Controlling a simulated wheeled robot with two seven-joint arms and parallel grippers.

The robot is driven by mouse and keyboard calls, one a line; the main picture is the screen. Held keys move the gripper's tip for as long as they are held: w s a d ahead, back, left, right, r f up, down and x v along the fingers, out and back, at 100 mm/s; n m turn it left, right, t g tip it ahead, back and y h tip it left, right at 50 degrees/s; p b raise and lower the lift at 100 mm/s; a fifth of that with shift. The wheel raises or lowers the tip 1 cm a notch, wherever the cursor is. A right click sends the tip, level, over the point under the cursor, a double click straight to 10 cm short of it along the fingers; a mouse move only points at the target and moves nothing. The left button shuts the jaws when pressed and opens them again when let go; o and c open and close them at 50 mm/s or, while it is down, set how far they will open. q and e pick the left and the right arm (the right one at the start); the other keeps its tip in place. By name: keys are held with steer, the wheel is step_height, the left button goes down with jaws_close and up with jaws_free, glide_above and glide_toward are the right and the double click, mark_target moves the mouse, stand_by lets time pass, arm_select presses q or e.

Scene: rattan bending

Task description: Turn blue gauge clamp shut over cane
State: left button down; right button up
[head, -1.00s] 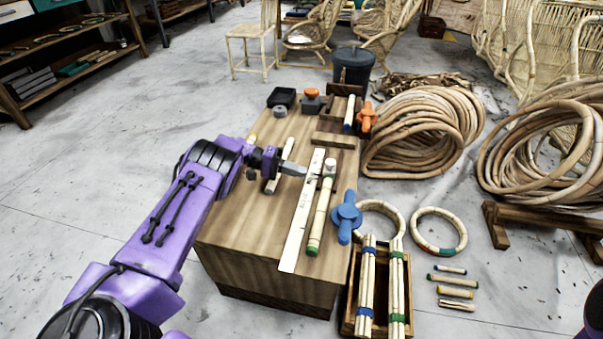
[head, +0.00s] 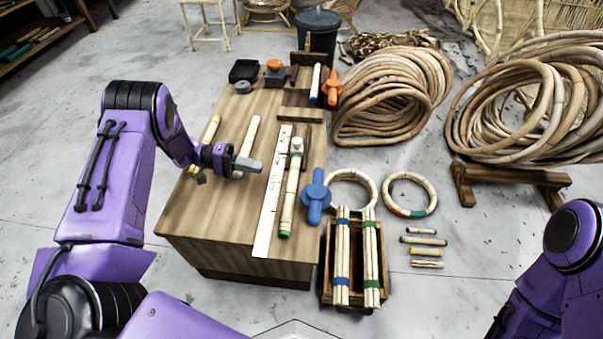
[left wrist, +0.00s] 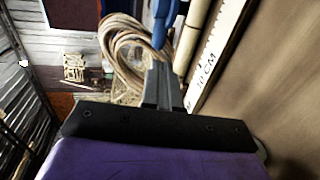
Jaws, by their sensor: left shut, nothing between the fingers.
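The blue gauge clamp (head: 316,196) sits at the table's right edge, its handle pointing towards the front. In the left wrist view, blue parts of it (left wrist: 163,28) show beyond my fingers. The cane (head: 289,200), pale with a green end, lies lengthwise beside the white ruler (head: 268,210), to the left of the clamp; the clamp appears beside the cane, not across it. My left gripper (head: 250,165) is shut and empty, left of the ruler and apart from the clamp. Its fingers also show in the left wrist view (left wrist: 162,88). My right gripper is out of view.
An orange clamp (head: 332,87) stands at the table's far right. Loose canes (head: 247,145) lie left of the ruler. A wooden crate (head: 326,262) with banded canes stands on the floor by the table's front right. Rattan coils (head: 390,95) lie on the right.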

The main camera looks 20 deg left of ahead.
arm_select(q)
steer(key=b+x, duration=0.2)
steer(key=x, duration=1.2)
steer(key=shift+f+b, duration=0.1)
steer(key=shift+b, duration=0.2)
steer(key=shift+w, duration=0.1)
